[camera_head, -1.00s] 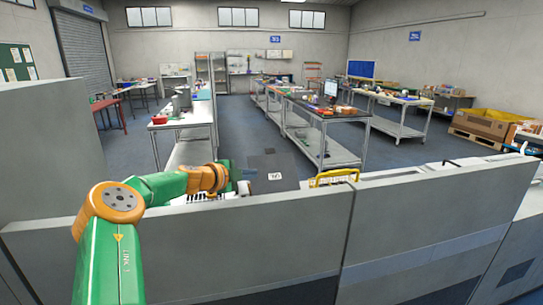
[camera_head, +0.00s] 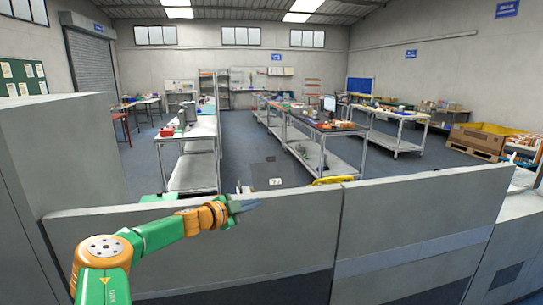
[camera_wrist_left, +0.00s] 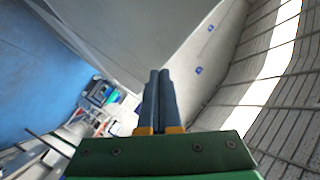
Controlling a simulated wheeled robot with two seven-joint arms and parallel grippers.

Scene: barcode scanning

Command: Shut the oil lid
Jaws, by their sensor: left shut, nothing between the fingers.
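I cannot make out an oil lid in either view. My left gripper (camera_head: 245,205) is in front of the top edge of a grey panel (camera_head: 270,250) in the head view, left of centre. In the left wrist view the two dark fingers of this gripper (camera_wrist_left: 159,75) lie side by side, closed together with nothing between them. Whether it touches the panel I cannot tell. My right gripper is not in view.
A taller grey wall (camera_head: 60,150) stands at the left. A yellow thing (camera_head: 333,180) shows just above the panel's top edge. Beyond are a white table (camera_head: 190,135), a dark-topped workbench (camera_head: 325,127) and open floor.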

